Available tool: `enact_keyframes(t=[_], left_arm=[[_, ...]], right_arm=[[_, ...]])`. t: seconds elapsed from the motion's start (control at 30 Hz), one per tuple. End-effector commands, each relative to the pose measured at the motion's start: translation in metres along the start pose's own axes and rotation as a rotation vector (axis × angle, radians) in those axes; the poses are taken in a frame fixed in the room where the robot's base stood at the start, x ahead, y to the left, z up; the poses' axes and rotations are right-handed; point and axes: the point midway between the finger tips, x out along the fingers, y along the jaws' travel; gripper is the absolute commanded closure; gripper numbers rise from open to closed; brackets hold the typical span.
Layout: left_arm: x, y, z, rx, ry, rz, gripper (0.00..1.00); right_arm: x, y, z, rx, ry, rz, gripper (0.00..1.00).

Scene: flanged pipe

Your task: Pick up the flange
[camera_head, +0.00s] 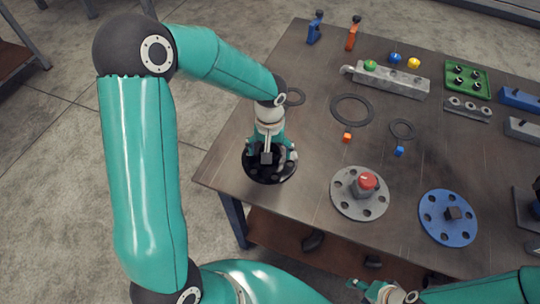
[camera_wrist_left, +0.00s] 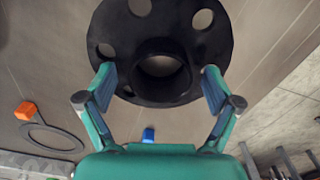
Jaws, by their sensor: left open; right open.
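A black flange (camera_head: 268,176) lies flat near the left front edge of the table. In the left wrist view the black flange (camera_wrist_left: 168,27) shows its round bolt holes and raised central hub. My left gripper (camera_head: 271,155) is open directly over it, pointing down. In the left wrist view its two fingers (camera_wrist_left: 160,80) are apart, on either side of the hub, with a gap visible to the hub; I cannot tell how far down they reach. My right gripper (camera_head: 366,291) is open and empty at the bottom edge, below the table's front edge.
A grey flange (camera_head: 347,204) with a red-topped part and a blue flange (camera_head: 435,228) lie to the right. Ring gaskets (camera_head: 338,109), an orange cube (camera_head: 347,137) and a blue cube (camera_head: 399,151) lie behind. A green tray (camera_head: 484,70) and grey blocks stand at the back right.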

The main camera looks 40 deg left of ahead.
Motion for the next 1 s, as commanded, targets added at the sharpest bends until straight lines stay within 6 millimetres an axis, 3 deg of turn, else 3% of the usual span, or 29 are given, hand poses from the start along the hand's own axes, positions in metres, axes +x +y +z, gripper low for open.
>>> enact_keyframes(t=[0.23,0.8,1.0], left_arm=[[0.0026,-0.0002,-0.0001,-0.001,0.001,0.001,0.09],[0.0013,0.0003,-0.0009,0.000,0.003,0.001,1.00],[0.0011,0.0005,-0.0009,0.000,0.003,0.001,1.00]], right_arm=[[0.0000,0.0000,0.0001,0.000,0.000,0.000,0.43],[-0.0002,-0.0001,0.0001,0.000,0.000,0.000,0.43],[-0.0002,-0.0001,0.0001,0.000,0.000,0.000,0.43]])
